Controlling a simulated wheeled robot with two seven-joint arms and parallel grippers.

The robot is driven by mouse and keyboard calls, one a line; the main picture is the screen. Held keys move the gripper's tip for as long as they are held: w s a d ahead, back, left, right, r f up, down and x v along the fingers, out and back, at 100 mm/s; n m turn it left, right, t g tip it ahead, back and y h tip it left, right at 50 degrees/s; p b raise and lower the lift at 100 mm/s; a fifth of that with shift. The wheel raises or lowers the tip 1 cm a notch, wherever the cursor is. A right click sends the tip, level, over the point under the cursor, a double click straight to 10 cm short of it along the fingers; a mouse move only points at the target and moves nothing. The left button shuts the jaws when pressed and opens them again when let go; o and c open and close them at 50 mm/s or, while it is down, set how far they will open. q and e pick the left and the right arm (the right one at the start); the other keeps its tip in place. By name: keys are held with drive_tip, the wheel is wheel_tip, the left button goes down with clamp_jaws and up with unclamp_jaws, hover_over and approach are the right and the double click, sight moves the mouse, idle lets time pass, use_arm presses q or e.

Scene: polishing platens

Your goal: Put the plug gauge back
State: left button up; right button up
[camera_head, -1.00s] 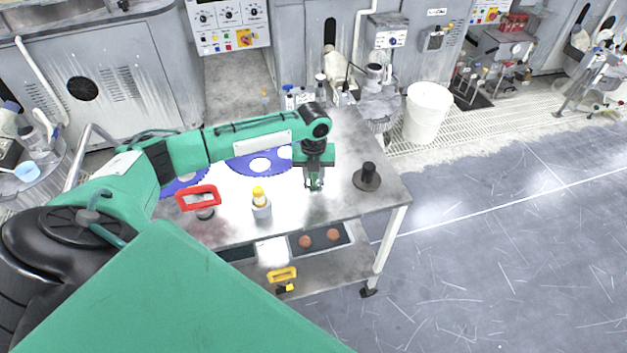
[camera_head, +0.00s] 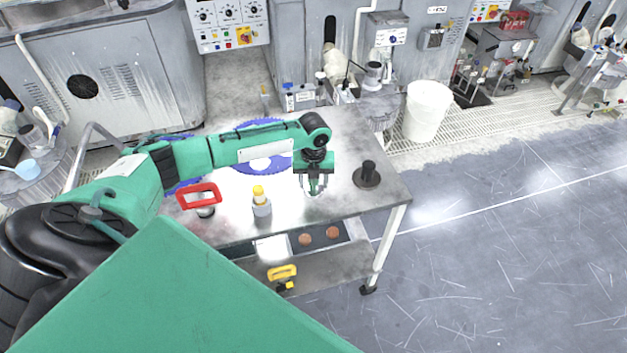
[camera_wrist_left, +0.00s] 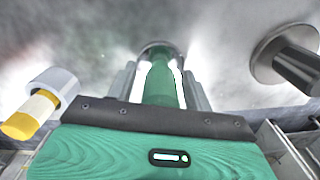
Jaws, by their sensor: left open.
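My left gripper (camera_head: 314,190) is open, low over the steel table top (camera_head: 335,205). In the left wrist view my left gripper (camera_wrist_left: 160,88) has its grey fingers on either side of a green cylindrical piece (camera_wrist_left: 160,82), apparently the plug gauge, with pale gaps beside it. A rounded grey rim shows at its far end. In the head view the green piece (camera_head: 313,184) is small and mostly hidden by the gripper. I cannot tell whether it stands on the table or in a holder. My right gripper is not in view.
A yellow-topped grey cylinder (camera_head: 261,203) stands left of the gripper. A dark disc with a black knob (camera_head: 367,176) stands right. A red-handled item (camera_head: 199,196) and blue toothed discs (camera_head: 261,163) lie farther left. Trays with reddish rounds (camera_head: 319,237) sit below.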

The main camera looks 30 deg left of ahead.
use_arm(q)
wheel_tip(320, 180, up, 12)
drive_tip(key=shift+r+b, duration=0.2)
drive_tip(key=shift+b, duration=0.8)
